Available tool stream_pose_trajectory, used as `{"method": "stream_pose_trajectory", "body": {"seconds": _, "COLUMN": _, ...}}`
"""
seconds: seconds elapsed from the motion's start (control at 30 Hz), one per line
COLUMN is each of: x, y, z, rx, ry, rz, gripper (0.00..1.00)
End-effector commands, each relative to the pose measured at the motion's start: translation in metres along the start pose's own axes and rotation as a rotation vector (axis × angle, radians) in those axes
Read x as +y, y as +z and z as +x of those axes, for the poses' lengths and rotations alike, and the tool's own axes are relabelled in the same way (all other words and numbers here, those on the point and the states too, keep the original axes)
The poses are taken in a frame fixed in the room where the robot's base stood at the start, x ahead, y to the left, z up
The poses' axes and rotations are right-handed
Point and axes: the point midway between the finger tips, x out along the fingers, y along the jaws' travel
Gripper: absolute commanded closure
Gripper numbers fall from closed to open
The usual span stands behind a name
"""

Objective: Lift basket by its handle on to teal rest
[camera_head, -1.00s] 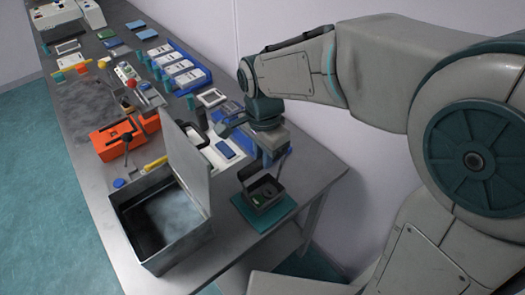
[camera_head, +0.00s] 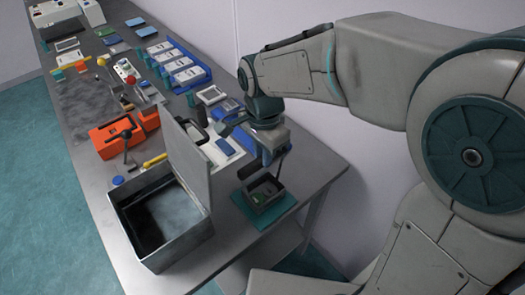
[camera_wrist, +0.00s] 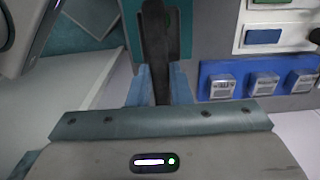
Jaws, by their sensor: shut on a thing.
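The dark basket (camera_head: 274,199), an open-topped box with an upright handle, is over the teal rest (camera_head: 285,217) at the table's right corner. A small green item shows inside it. I cannot tell whether the basket's bottom touches the rest or hangs just above it. My gripper (camera_head: 274,160) is above the basket and shut on its handle. In the wrist view the dark handle (camera_wrist: 155,45) runs between the blue fingers of my gripper (camera_wrist: 158,82), and the teal rest (camera_wrist: 205,35) shows beyond it.
An open metal box (camera_head: 150,255) with a raised lid (camera_head: 180,160) stands left of the rest. Orange blocks (camera_head: 113,136), a blue tray of white cartridges (camera_head: 182,72) and small parts crowd the table behind. The table edge lies close beside the rest.

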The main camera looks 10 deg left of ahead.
Motion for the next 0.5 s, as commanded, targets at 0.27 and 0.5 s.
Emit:
{"method": "stream_pose_trajectory", "body": {"seconds": 0.27, "x": -0.0002, "y": -0.0001, "z": 0.0034, "rx": 0.000, "ry": -0.001, "rz": 0.000, "gripper": 1.00}}
{"method": "stream_pose_trajectory", "body": {"seconds": 0.5, "x": -0.0002, "y": -0.0001, "z": 0.0062, "rx": 0.000, "ry": -0.001, "rz": 0.000, "gripper": 1.00}}
